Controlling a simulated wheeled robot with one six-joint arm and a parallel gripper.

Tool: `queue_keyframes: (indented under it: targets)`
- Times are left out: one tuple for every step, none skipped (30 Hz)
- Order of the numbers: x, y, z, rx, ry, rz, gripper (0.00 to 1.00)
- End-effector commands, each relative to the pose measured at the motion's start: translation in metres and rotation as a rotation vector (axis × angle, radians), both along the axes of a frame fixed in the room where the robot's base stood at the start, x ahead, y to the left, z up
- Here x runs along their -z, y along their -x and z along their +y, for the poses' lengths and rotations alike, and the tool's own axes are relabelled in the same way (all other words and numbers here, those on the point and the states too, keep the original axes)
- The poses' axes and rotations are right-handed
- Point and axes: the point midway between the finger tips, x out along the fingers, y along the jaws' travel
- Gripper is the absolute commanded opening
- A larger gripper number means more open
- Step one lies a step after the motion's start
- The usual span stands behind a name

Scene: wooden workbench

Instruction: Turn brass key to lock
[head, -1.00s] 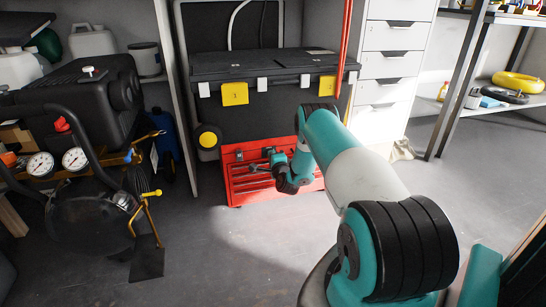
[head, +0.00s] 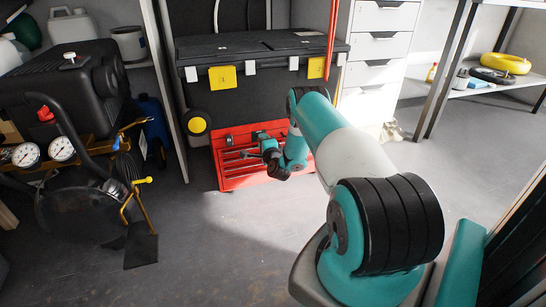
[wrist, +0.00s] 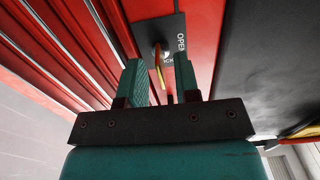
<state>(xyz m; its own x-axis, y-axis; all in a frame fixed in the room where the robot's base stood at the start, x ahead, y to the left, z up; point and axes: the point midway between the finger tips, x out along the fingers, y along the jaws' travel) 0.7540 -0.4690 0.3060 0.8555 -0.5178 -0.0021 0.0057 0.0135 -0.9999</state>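The brass key (wrist: 159,72) stands in a lock on a dark plate (wrist: 154,30) with the word OPEN on it, set in a red front. My gripper (wrist: 160,64) is open, with one teal finger on each side of the key. A gap shows between each finger and the key in the wrist view. In the head view my arm reaches down to the red tool chest (head: 232,182) on the floor. The key is too small to make out there, and my fingers are hard to tell from the wrist.
A large black chest (head: 270,48) with yellow latches (head: 222,77) stands above and behind the red chest. An air compressor (head: 80,205) stands at left. White drawers (head: 378,48) and a shelf (head: 500,82) are at right. The floor (head: 225,255) in front is clear.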

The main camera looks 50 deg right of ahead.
Motion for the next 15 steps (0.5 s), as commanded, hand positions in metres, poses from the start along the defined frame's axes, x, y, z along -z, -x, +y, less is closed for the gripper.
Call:
queue_keyframes:
  targets:
    - [-0.001, 0.005, 0.002, 0.002, -0.003, 0.002, 0.30]
    - [-0.002, 0.008, 0.003, 0.002, -0.003, 0.002, 0.30]
    - [-0.002, 0.012, 0.005, 0.004, -0.004, 0.000, 0.30]
    - [-0.003, 0.015, 0.007, 0.006, -0.003, -0.001, 0.30]
    - [-0.004, 0.018, 0.008, 0.007, -0.004, -0.001, 0.30]
    - [-0.003, 0.022, 0.011, 0.006, -0.004, 0.000, 0.30]
    - [-0.002, 0.025, 0.013, 0.005, -0.006, 0.001, 0.30]
    - [-0.002, 0.028, 0.015, 0.004, -0.006, 0.001, 0.30]
    - [-0.002, 0.031, 0.018, 0.004, -0.006, 0.001, 0.30]
    - [-0.002, 0.034, 0.020, 0.004, -0.006, 0.001, 0.30]
    - [-0.003, 0.037, 0.021, 0.005, -0.006, 0.000, 0.30]
    - [-0.003, 0.042, 0.023, 0.007, -0.007, 0.000, 0.30]
    - [-0.004, 0.045, 0.024, 0.009, -0.006, -0.001, 0.30]
    - [-0.007, 0.048, 0.027, 0.008, -0.006, 0.000, 0.30]
    - [-0.008, 0.052, 0.030, 0.007, -0.006, 0.002, 0.30]
